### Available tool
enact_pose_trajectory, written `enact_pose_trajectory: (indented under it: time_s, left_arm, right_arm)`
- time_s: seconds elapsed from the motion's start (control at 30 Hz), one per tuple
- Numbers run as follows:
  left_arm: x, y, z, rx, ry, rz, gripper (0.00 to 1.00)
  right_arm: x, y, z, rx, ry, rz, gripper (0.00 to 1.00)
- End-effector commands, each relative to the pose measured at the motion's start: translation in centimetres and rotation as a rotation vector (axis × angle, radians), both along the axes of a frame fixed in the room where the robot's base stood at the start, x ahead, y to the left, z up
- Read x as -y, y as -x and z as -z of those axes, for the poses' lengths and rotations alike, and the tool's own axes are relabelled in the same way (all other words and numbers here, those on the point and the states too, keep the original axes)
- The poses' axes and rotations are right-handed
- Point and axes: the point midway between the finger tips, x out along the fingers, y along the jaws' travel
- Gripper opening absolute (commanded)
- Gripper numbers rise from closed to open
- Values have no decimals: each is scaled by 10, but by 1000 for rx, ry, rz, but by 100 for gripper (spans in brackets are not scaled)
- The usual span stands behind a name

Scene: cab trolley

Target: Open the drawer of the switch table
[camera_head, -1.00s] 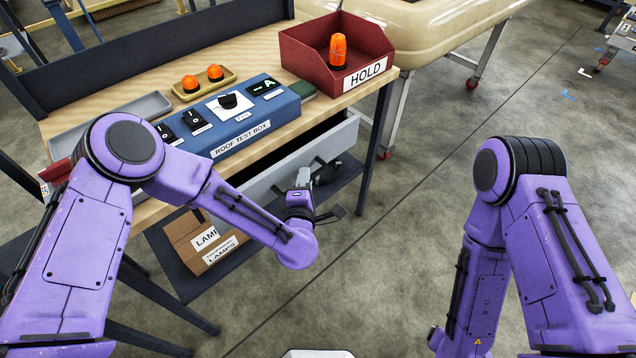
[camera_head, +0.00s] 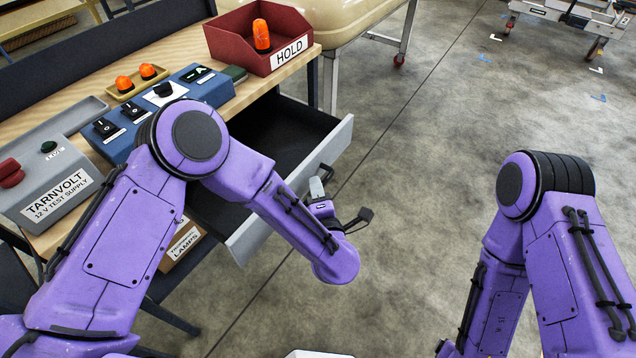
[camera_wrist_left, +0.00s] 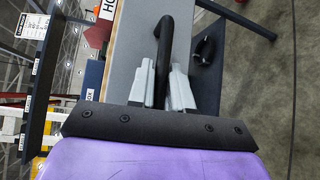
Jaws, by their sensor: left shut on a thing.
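The switch table's drawer is pulled well out, with its grey front (camera_head: 338,138) standing clear of the wooden table top (camera_head: 182,50) and its dark inside showing. My left gripper (camera_head: 320,186) is at the drawer front. In the left wrist view, its two pale fingers (camera_wrist_left: 164,85) are shut on the black drawer handle (camera_wrist_left: 166,38), one on each side of it. My left forearm hides part of the drawer front in the head view. My right arm is at the right, its gripper out of view.
On the table are a red HOLD bin (camera_head: 232,38) with an orange lamp, a blue test box (camera_head: 205,88), a grey TARNVOLT supply (camera_head: 40,188) and a small tray with orange lamps. A LAMPS carton (camera_head: 180,245) sits below. The floor right of the drawer is clear.

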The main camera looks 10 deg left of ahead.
Motion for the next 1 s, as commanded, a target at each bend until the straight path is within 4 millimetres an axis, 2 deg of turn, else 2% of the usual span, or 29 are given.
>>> enact_pose_trajectory:
  time_s: [0.4, 0.43, 0.5, 0.8, 0.87, 1.0]
  left_arm:
    - [-1, 4, 3, -6, -3, -6, 0]
    - [-1, 4, 3, -6, -3, -6, 22]
    - [-1, 4, 2, -6, -2, -6, 39]
    - [1, 5, 1, -3, -1, -4, 39]
    - [3, 11, 0, -3, -1, -1, 39]
    - [12, 40, -3, -2, -2, 2, 39]
  right_arm:
    - [0, 0, 0, 0, 0, 0, 77]
    - [0, 0, 0, 0, 0, 0, 77]
    - [0, 0, 0, 0, 0, 0, 77]
    - [0, 0, 1, 0, 0, 0, 77]
    - [0, 0, 2, 0, 0, 0, 77]
    - [0, 0, 6, 0, 0, 0, 77]
